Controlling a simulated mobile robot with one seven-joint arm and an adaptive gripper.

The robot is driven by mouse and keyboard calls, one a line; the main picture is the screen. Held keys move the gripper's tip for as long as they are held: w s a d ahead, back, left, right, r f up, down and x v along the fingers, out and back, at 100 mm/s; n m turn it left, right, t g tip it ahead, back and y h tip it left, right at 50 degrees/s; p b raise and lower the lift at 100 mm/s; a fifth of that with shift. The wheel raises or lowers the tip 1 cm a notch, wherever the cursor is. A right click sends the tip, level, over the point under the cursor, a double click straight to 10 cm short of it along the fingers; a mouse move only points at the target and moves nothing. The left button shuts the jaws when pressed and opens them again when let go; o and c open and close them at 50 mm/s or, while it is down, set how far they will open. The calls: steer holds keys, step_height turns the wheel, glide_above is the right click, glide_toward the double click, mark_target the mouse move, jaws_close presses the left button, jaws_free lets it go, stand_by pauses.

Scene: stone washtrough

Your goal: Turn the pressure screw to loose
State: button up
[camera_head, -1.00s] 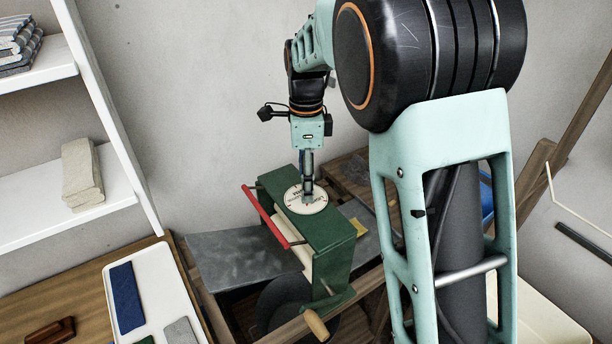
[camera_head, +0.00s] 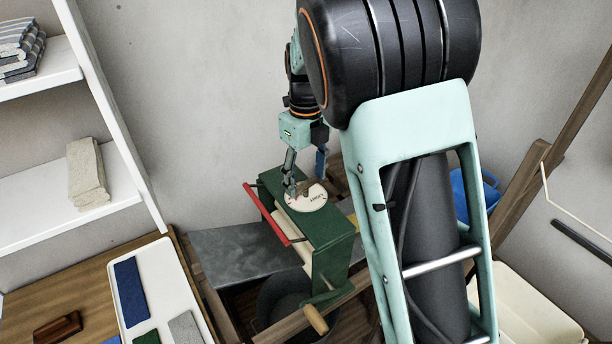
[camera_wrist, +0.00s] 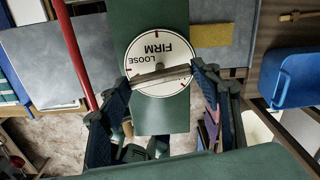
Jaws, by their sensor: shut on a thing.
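The pressure screw shows as a round white dial (camera_wrist: 157,47) marked FIRM and LOOSE, with a grey-brown bar handle (camera_wrist: 160,76) across it. It sits on top of a green mangle (camera_head: 328,232); the dial also shows in the head view (camera_head: 311,203). My gripper (camera_wrist: 160,80) is above the dial, with one finger at each end of the bar, shut on it lengthwise. In the head view my gripper (camera_head: 306,184) points down with its fingers spread to both sides of the handle. I cannot read exactly which mark the bar points to.
A red bar (camera_head: 266,214) runs along the mangle's left side, and a wooden crank grip (camera_head: 316,320) sticks out at its front. A grey slab (camera_head: 232,250) lies left. A white tray (camera_head: 140,270) holds cloths. A blue container (camera_wrist: 297,78) stands to the right.

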mark_target(306, 182)
steer(key=shift+m, duration=0.9)
steer(key=o, duration=1.2)
steer(key=shift+c, duration=0.2)
step_height(306, 182, up, 12)
